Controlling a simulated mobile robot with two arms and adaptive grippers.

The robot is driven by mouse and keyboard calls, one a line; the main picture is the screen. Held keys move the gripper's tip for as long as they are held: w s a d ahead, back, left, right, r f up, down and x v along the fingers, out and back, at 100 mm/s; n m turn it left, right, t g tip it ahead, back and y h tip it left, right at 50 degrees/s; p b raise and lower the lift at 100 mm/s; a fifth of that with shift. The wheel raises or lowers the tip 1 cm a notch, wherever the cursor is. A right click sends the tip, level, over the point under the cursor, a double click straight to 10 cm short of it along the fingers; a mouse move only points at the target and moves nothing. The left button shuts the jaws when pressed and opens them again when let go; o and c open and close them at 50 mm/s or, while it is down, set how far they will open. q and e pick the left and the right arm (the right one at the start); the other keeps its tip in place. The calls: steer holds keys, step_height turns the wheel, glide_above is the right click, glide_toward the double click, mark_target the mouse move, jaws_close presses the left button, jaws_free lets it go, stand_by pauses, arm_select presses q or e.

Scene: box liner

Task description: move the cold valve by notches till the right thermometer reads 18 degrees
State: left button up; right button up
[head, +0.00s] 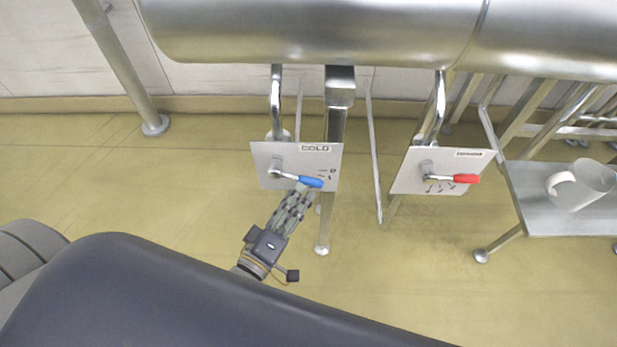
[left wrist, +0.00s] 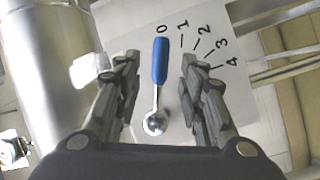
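The cold valve has a blue lever (head: 308,181) on a grey panel (head: 262,155) labelled COLD. My left gripper (head: 303,190) is just below the lever. In the left wrist view the left gripper (left wrist: 158,75) is open, one finger on each side of the lever, with gaps on both sides. No thermometer can be made out in either view. My right gripper is not in view.
A second panel (head: 405,178) with a red lever (head: 455,179) stands to the right. A large metal tank (head: 330,30) spans above. A metal shelf (head: 530,205) with a translucent pitcher (head: 582,188) is at far right. Metal legs stand around the panels; the floor in front is clear.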

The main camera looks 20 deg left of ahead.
mark_target(310, 181)
arm_select(q)
steer(key=w, duration=0.3)
steer(key=w+d, duration=0.1)
steer(key=w, duration=0.2)
steer(key=shift+w+d, duration=0.1)
steer(key=shift+w, duration=0.05)
jaws_close()
